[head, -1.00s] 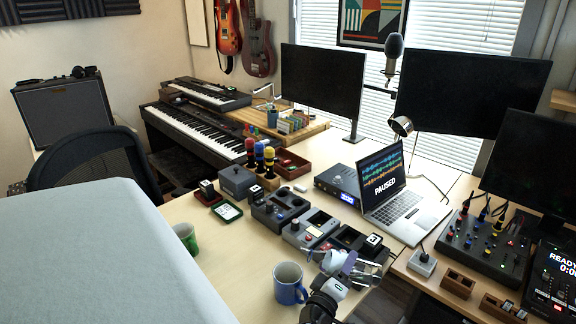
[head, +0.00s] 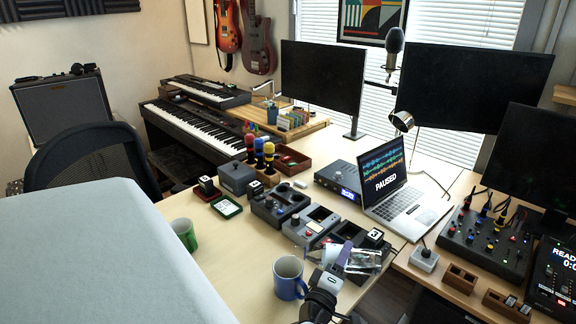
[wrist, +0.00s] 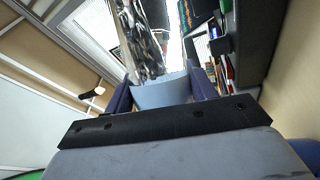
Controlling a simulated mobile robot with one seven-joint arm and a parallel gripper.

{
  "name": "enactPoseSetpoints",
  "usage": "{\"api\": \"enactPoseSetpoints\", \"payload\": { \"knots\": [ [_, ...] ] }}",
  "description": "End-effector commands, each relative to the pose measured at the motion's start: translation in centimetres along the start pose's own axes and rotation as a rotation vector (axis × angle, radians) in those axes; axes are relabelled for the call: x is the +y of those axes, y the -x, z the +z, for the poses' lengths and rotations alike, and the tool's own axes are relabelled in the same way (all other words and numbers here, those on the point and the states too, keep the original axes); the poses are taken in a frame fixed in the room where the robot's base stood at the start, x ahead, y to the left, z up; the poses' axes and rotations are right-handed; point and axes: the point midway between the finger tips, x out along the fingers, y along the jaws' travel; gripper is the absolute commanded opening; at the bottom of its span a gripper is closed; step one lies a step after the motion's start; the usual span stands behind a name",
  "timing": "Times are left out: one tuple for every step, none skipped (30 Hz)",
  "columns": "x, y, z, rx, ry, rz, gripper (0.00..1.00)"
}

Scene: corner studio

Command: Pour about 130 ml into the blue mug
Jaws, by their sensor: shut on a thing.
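The blue mug (head: 289,277) stands upright on the desk in the lower middle of the head view. Its inside looks grey, and I cannot tell if it holds liquid. My gripper (head: 345,257) is just right of the mug and a little farther back, apart from it. It is shut on a clear vessel (head: 366,260), which is off to the right of the mug. In the wrist view, the purple fingers hold a pale blue part (wrist: 163,92) of it, with its glossy clear body (wrist: 140,40) beyond. The vessel's level and exact tilt are unclear.
A green mug (head: 184,234) stands left on the desk (head: 225,265), by a large pale surface (head: 100,255). Grey device boxes (head: 312,226) line the desk behind the blue mug. The laptop (head: 390,190) is behind my gripper. Bare desk lies between the mugs.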

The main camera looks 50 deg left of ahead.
Motion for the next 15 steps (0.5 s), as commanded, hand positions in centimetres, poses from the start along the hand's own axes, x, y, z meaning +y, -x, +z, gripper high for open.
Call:
{"api": "enactPoseSetpoints", "payload": {
  "knots": [
    [-0.20, 0.04, 0.07, 0.001, 0.005, 0.004, 0.24],
    [-0.27, 0.06, 0.09, 0.002, 0.009, 0.006, 0.24],
    [-0.35, 0.08, 0.10, 0.004, 0.014, 0.008, 0.24],
    [-0.41, 0.09, 0.11, 0.005, 0.017, 0.009, 0.24],
    [-0.47, 0.11, 0.13, 0.006, 0.021, 0.010, 0.24],
    [-0.54, 0.13, 0.14, 0.007, 0.025, 0.012, 0.24],
    [-0.61, 0.14, 0.15, 0.008, 0.029, 0.014, 0.24],
    [-0.67, 0.15, 0.16, 0.009, 0.032, 0.015, 0.24],
    [-0.75, 0.17, 0.17, 0.011, 0.036, 0.017, 0.24],
    [-0.82, 0.18, 0.18, 0.012, 0.039, 0.018, 0.24],
    [-0.89, 0.19, 0.19, 0.013, 0.043, 0.020, 0.24],
    [-0.99, 0.21, 0.21, 0.014, 0.047, 0.021, 0.24],
    [-1.06, 0.23, 0.23, 0.015, 0.050, 0.023, 0.24],
    [-1.10, 0.19, 0.32, 0.016, 0.053, 0.024, 0.24],
    [-1.18, 0.18, 0.39, 0.017, 0.058, 0.026, 0.24]
  ]
}}
